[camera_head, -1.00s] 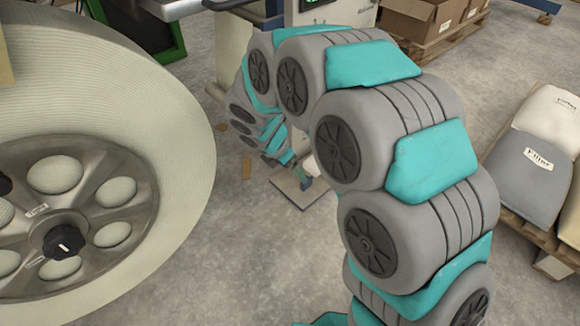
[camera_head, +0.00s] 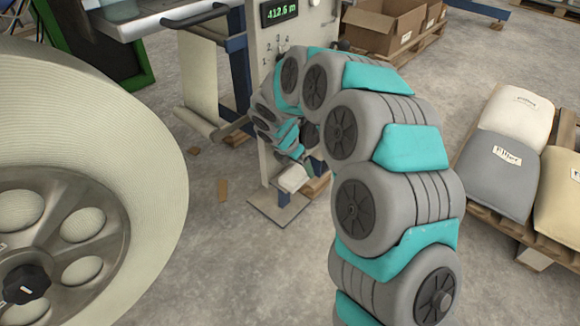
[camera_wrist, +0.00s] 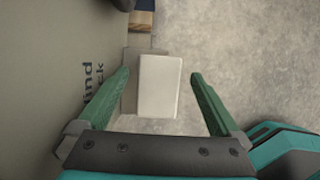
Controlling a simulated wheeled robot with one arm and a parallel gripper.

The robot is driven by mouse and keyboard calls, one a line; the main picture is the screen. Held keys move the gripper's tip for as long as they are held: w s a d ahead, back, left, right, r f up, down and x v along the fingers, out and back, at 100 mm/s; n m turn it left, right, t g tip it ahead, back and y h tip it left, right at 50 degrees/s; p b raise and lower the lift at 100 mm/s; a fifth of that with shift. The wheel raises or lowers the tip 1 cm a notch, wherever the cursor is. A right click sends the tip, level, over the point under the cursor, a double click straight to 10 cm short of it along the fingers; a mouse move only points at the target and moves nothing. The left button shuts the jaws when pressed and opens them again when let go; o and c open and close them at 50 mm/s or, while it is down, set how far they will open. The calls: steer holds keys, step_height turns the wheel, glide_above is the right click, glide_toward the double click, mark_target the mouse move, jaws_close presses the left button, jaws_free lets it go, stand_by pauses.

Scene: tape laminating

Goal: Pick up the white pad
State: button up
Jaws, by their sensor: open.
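The white pad (camera_wrist: 160,86) is a pale rectangular block between the two green fingers of my gripper (camera_wrist: 160,74) in the wrist view. Gaps show on both sides, wider on the right, and the fingers are open. A grey edge shows behind the pad's left side. In the head view the white pad (camera_head: 293,178) is small, on the front of the grey machine stand, just below the end of my arm. My gripper's fingers are hard to make out there. How far the fingertips are from the pad in depth cannot be told.
A grey machine panel (camera_wrist: 50,70) with dark lettering runs close along the left of the wrist view. A large cream tape roll (camera_head: 100,120) fills the head view's left. Filled sacks (camera_head: 500,170) on a pallet stand at right.

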steer(key=shift+x, duration=1.1)
steer(key=c, duration=1.3)
steer(key=shift+w+d, duration=0.1)
